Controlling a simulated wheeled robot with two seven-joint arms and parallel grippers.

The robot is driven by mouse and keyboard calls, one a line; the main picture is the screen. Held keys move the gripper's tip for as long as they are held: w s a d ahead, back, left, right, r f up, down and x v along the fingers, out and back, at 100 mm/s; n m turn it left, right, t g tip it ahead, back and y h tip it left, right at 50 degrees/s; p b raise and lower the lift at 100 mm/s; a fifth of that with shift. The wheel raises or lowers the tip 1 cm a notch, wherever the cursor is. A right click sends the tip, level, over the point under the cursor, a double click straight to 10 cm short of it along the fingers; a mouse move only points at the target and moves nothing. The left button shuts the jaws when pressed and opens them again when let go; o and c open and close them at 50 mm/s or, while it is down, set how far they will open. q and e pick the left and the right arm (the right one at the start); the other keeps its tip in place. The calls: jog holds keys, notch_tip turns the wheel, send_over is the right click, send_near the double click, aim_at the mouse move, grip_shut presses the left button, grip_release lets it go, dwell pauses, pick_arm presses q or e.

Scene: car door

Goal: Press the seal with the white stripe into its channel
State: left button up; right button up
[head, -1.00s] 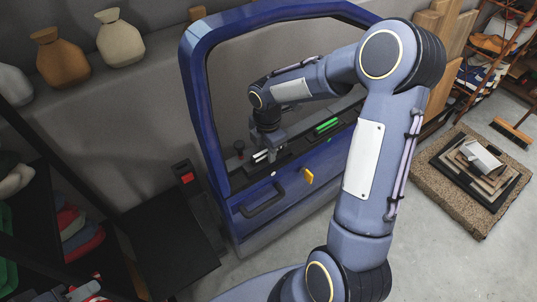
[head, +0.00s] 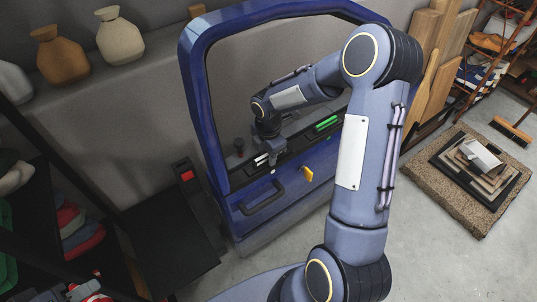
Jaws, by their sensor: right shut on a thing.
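The blue car door (head: 190,75) stands upright in the middle. The seal with the white stripe (head: 261,160) shows as a short dark piece with white marks on the door's ledge below the window opening. My right gripper (head: 273,163) is low over this ledge, at the right end of the white marks. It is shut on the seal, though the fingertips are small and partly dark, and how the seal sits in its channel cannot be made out. A green-striped piece (head: 326,124) lies farther right on the ledge. My left gripper is not in view.
A dark knob (head: 239,146) stands left of the seal. The door has a dark pull handle (head: 262,199) and a yellow tab (head: 308,174). A black table (head: 165,240) is at left. My right arm covers the door's right side.

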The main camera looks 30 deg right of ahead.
jog(key=shift+s+f, duration=0.3)
jog(key=shift+f, duration=0.35)
jog(key=shift+c, duration=0.5)
jog(key=o, duration=1.1)
jog(key=shift+f, duration=0.1)
jog(key=s+r+m+p, duration=0.1)
jog(key=s+r+m, duration=0.1)
jog(key=r, duration=0.7)
jog(key=s+r+m, duration=0.2)
jog(key=r, duration=0.7)
jog(key=s+a+m+t+y, duration=0.1)
jog(key=s+a+m, duration=0.1)
jog(key=s+m, duration=0.3)
jog(key=s+a+r+m+t+y, duration=0.1)
jog(key=s+a+m+t, duration=0.1)
jog(key=s+m, duration=0.4)
jog(key=s+a+r+m+t+y, duration=0.1)
jog(key=s+a+m+t, duration=0.1)
jog(key=s+m, duration=0.4)
jog(key=shift+s+a+r+y, duration=0.15)
jog(key=shift+s+a+y, duration=0.2)
jog(key=shift+a, duration=0.35)
